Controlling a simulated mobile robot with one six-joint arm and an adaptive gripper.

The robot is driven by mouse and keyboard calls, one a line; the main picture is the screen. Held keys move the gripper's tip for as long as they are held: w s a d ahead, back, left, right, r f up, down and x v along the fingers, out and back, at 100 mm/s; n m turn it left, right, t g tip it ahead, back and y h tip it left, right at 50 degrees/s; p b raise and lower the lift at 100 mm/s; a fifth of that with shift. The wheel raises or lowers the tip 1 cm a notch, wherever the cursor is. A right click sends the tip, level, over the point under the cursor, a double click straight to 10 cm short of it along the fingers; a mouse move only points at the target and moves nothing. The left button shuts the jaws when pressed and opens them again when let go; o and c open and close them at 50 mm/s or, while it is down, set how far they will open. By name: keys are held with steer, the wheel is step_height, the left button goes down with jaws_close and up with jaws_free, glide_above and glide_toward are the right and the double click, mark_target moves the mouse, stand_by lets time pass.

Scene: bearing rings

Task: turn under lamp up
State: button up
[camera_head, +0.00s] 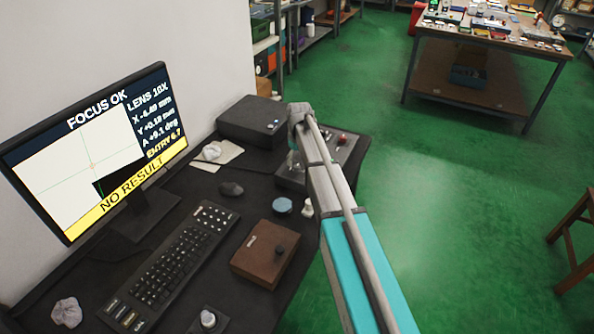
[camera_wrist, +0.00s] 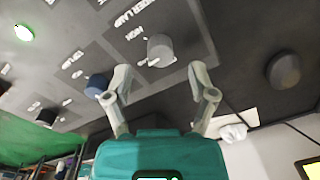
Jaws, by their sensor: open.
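In the wrist view, a grey round knob (camera_wrist: 160,50) sits on a dark control panel (camera_wrist: 215,20) by lettering that appears to read UNDER LAMP. A word that looks like HIGH is printed beside it. My gripper (camera_wrist: 161,82) is open and empty, with one finger on each side of the knob in the picture. The fingertips look short of the knob, with no visible contact. In the head view, the control box (camera_head: 345,150) stands at the desk's right edge, and my arm hides part of it. The knob cannot be made out there.
A blue knob (camera_wrist: 96,86) is close to the left finger. The monitor (camera_head: 95,150) reads NO RESULT. A keyboard (camera_head: 170,265) and brown box (camera_head: 265,253) lie nearby.

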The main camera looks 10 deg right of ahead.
mark_target(297, 169)
steer(key=shift+f+b, duration=1.15)
steer(key=shift+f, duration=0.3)
jaws_close()
steer(key=shift+m, duration=2.2)
